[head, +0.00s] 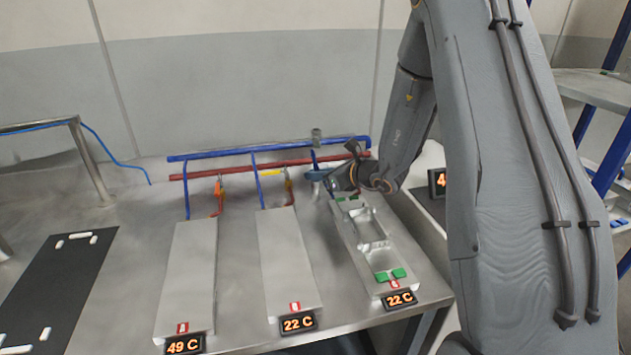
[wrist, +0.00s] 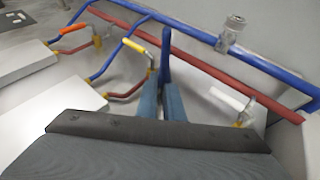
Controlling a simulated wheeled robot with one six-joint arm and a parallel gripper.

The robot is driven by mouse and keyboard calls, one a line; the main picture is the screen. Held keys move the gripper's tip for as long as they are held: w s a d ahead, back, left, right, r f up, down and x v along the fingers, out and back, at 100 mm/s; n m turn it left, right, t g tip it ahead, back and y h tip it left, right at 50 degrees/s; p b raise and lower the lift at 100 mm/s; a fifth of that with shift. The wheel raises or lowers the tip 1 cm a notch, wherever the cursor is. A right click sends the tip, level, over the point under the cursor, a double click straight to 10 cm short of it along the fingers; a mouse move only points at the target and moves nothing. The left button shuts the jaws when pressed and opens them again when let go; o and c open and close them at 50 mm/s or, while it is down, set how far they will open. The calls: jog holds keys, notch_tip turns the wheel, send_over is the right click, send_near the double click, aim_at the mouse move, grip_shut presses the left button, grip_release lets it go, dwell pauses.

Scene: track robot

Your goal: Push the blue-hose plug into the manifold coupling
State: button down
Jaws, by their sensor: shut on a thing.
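My gripper (wrist: 161,98) shows as two blue fingers in the wrist view, closed around the lower end of an upright blue hose (wrist: 165,52). The plug itself is hidden between the fingers. In the head view my gripper (head: 322,178) is at the back end of the right-hand plate (head: 378,262), just below the manifold. The manifold has a blue pipe (head: 225,154) above a red pipe (head: 228,171); the blue pipe also crosses the wrist view (wrist: 190,30). I cannot make out the coupling or whether the plug touches it.
Valves with an orange handle (wrist: 73,27), a yellow handle (wrist: 134,45) and a white handle (wrist: 229,98) stand along the red pipe. A grey fitting (wrist: 230,36) sits on the blue pipe. Two plain plates (head: 188,275) (head: 288,258) lie left of the open-topped plate. Bare table lies between plates.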

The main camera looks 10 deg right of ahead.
jog(key=shift+r, duration=0.1)
notch_tip(320, 180, up, 9)
jog(key=shift+r+b, duration=0.15)
jog(key=shift+b, duration=0.9)
jog(key=w+d+r+p, duration=0.3)
jog(key=w+r+p, duration=0.5)
jog(key=w+r, duration=0.4)
jog(key=shift+w+d+r+p, duration=0.25)
jog(key=shift+w+d+p, duration=0.15)
jog(key=shift+w, duration=0.65)
jog(key=shift+f+b, duration=0.15)
jog(key=shift+b, duration=0.15)
jog(key=shift+f+b, duration=2.25)
jog(key=shift+f, duration=0.5)
jog(key=shift+f+b, duration=1.65)
jog(key=shift+b, duration=0.25)
jog(key=c, duration=1.8)
grip_release()
jog(key=shift+s, duration=0.1)
